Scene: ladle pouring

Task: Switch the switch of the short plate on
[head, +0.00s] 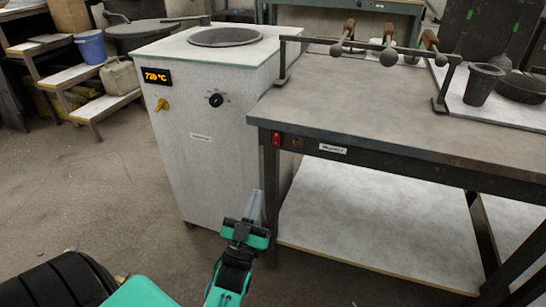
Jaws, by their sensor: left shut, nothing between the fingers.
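A small red switch (277,139) sits on the front edge of the workbench, near its left corner. A small dark reddish round part (298,142) is just right of it, and a white label plate (332,148) is further right. The furnace carries another label plate (201,137), a black knob (215,100) and a yellow handle (161,105). The text on both plates is too small to read, and I cannot tell the switch's position. My left gripper (256,195) is shut and empty, below and left of the red switch, apart from it. My right gripper is out of view.
The white furnace (185,150) with a lit display (157,77) stands left of the workbench (350,105). A rack (365,48) with several ladles stands on the bench, with a dark cup (483,85) at right. Open floor (120,200) lies at left.

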